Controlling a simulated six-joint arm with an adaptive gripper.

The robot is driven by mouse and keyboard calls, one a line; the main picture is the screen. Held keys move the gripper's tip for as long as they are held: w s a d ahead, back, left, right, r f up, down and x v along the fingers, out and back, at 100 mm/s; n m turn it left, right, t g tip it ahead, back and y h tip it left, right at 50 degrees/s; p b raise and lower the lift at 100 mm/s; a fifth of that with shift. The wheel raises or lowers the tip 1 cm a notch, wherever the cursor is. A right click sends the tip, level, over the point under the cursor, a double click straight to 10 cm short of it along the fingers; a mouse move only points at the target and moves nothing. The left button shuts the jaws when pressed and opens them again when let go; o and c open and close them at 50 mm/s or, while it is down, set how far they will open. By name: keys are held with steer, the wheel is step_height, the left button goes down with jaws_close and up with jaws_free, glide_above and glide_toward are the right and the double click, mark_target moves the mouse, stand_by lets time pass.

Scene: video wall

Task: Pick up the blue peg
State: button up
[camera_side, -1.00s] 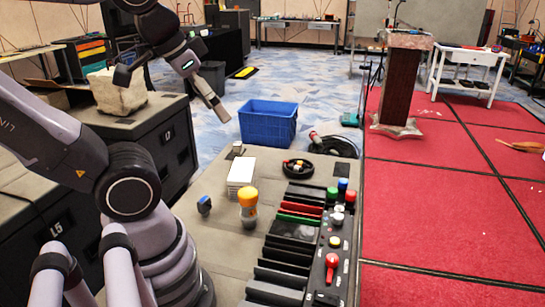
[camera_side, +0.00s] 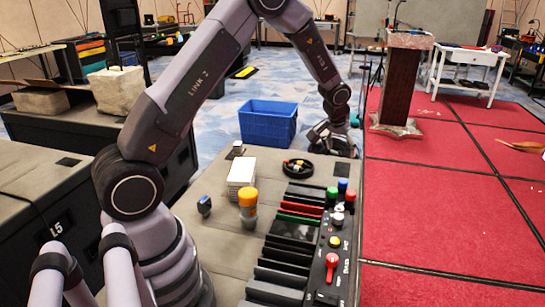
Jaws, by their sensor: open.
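The blue peg (camera_side: 342,184) stands upright at the far right of the work table, beside a green peg (camera_side: 332,193) and a red-topped peg (camera_side: 350,196). My gripper (camera_side: 331,145) is dark and open. It hangs low over the far edge of the table, beyond the blue peg in the picture and apart from it. No object shows between its fingers, though they are small and dark here.
A black rack (camera_side: 290,240) and a button panel with a red lever (camera_side: 331,265) fill the right side. A blue bin (camera_side: 268,122) is behind.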

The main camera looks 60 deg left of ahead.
glide_toward(343, 181)
steer(key=x, duration=0.4)
steer(key=shift+d+f, duration=0.3)
steer(key=shift+f, duration=0.05)
steer(key=shift+a+x, duration=0.2)
steer(key=shift+x, duration=1.35)
steer(key=shift+a+x, duration=0.2)
steer(key=shift+x, duration=1.3)
steer(key=shift+w+r, duration=0.15)
steer(key=shift+c, duration=0.3)
steer(key=c, duration=1)
